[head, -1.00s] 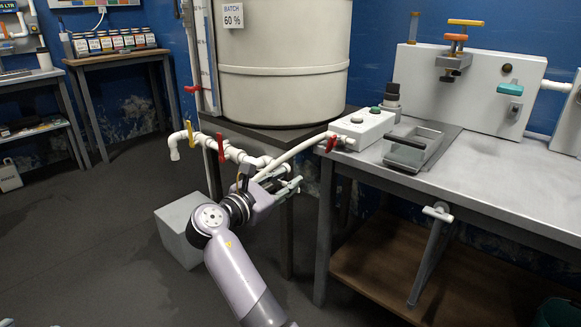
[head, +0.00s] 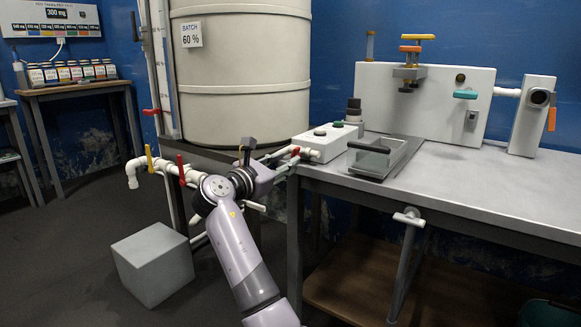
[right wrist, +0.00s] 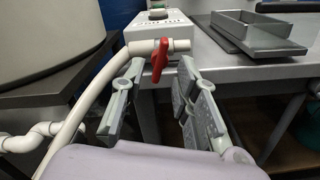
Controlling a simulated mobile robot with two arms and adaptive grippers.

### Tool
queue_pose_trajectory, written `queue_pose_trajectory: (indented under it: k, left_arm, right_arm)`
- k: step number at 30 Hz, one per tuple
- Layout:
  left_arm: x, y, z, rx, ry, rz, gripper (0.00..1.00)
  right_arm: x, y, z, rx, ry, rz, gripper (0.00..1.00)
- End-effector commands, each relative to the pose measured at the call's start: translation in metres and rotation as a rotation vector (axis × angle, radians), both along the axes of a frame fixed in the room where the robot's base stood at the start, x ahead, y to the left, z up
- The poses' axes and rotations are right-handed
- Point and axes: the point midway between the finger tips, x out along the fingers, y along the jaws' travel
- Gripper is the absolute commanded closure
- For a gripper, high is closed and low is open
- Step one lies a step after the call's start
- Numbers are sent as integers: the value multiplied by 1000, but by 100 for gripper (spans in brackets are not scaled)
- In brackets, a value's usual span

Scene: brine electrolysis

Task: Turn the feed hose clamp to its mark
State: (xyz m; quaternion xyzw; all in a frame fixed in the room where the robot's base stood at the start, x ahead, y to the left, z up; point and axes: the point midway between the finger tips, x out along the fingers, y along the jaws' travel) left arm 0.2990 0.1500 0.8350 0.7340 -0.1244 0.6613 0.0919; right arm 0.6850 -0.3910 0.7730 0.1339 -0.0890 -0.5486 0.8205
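A red lever (head: 295,151) sits on the white pipe at the left end of a small white box (head: 326,141). It is the likely feed hose clamp, though no label confirms this. In the right wrist view the red lever (right wrist: 160,62) hangs down from a short white pipe, and a white hose (right wrist: 92,100) curves down to the left. My right gripper (head: 283,163) is just left of and below the lever in the head view. In the right wrist view its fingers (right wrist: 157,105) are spread and empty, with the lever beyond the gap. I cannot make out a mark.
A big cream tank (head: 240,70) stands behind on a dark stand. The grey bench (head: 470,185) is to the right, with a metal tray (head: 372,160) near its left edge. Pipes with yellow (head: 149,158) and red (head: 181,170) levers lie left of my arm. A grey block (head: 152,265) is on the floor.

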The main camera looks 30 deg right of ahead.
Motion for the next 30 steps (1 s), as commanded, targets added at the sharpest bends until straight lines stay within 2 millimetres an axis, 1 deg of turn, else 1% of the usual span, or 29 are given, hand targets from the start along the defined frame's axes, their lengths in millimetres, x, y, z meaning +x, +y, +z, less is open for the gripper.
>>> queue_pose_trajectory:
  k: [1, 6, 11, 18, 30]
  left_arm:
    - [0, 0, -1, 0, -13, 0, 60]
    - [1, -1, 3, 4, -33, 2, 60]
    - [1, -1, 6, 5, -39, 2, 60]
    - [1, -2, 6, 5, -39, 2, 60]
    - [1, -2, 6, 5, -39, 1, 60]
  right_arm:
    - [3, -9, -2, 0, -1, -2, 72]
    - [11, -26, -1, 0, 0, -1, 72]
    - [13, -31, 0, 0, -1, 1, 72]
    - [13, -32, 0, 0, -1, 1, 72]
    - [13, -31, 0, 0, 0, 0, 99]
